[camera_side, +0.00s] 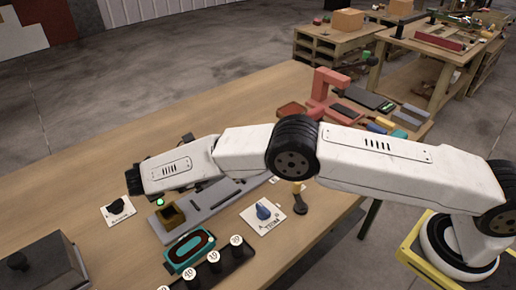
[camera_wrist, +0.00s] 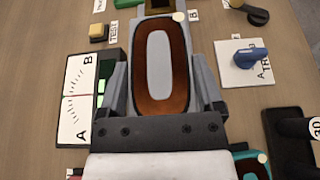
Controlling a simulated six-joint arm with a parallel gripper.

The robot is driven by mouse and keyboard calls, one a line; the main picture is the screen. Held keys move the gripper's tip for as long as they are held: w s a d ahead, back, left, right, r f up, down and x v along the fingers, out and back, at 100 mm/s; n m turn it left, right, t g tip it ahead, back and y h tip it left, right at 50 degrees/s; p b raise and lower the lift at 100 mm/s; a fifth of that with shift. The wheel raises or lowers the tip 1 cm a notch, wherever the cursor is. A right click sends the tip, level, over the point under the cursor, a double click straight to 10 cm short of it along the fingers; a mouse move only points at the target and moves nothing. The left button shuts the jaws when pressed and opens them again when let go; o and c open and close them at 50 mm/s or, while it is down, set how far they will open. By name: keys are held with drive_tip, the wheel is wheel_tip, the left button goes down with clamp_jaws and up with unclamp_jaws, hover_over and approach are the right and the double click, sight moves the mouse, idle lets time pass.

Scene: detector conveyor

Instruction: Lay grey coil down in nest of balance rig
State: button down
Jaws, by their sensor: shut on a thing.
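My gripper (camera_wrist: 160,72) is shut on an oval coil with a grey centre, a copper-brown winding (camera_wrist: 180,85) and a dark edge. One finger stands on each side of it. The balance rig (camera_side: 215,208) is a long grey base on the bench with an open, brass-coloured box (camera_side: 172,216) at its near left end. In the wrist view the rig's grey bed (camera_wrist: 203,50) shows beneath and beyond the coil. The coil covers what is directly below it, so I cannot tell its height or whether it touches the nest. In the side view my arm hides the fingers and coil.
A teal coil (camera_side: 189,250) lies in front of the rig, beside a black rack (camera_side: 238,258) of numbered weights. A blue knob (camera_side: 264,211) on a white card is right of the rig. An A–B dial (camera_wrist: 78,100) lies left of my gripper. A dark block (camera_side: 45,265) is at the front left.

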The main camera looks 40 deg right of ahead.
sight(213, 195)
drive_tip(key=shift+f, duration=3.1)
drive_tip(key=shift+f, duration=0.45)
